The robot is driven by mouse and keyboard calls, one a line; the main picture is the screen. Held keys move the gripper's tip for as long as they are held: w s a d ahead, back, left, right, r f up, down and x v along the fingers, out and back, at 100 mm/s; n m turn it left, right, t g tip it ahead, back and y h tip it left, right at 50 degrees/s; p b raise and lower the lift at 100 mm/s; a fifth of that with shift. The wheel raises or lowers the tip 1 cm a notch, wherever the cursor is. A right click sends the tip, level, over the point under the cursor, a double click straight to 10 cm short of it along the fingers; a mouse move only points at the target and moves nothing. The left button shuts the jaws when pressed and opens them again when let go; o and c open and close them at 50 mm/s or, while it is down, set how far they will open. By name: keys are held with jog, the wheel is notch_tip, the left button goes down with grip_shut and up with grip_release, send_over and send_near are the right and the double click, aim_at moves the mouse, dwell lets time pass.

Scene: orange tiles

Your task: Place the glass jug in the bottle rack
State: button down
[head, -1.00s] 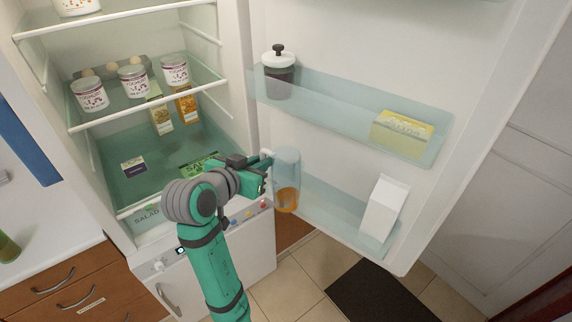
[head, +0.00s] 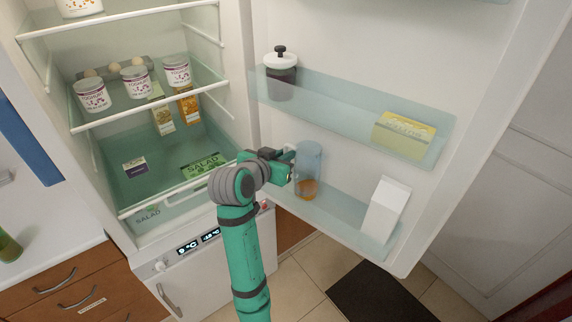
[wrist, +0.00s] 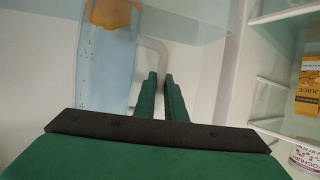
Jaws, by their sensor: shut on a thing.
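The glass jug (head: 309,158) is clear and bluish with orange liquid at its bottom. It is upright at the left end of the bottle rack (head: 338,219), the low clear shelf on the open fridge door. I cannot tell whether its base is inside the rack or just above it. My gripper (head: 285,166) is at the jug's left side, shut on its handle. In the wrist view, the jug (wrist: 105,60) fills the upper left, and my narrow green fingers (wrist: 160,97) close on the pale handle (wrist: 157,50).
A white carton (head: 386,210) stands at the rack's right end. The door shelf above holds a black-and-white jar (head: 281,75) and a yellow box (head: 402,134). The rack between jug and carton is clear. Fridge shelves (head: 150,115) with yoghurts are at left.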

notch_tip(320, 180, down, 3)
jog(key=shift+f, duration=0.1)
jog(key=shift+w+d+f, duration=0.15)
jog(key=shift+f, duration=0.15)
jog(key=c, duration=1.8)
grip_release()
jog(key=shift+f, duration=0.15)
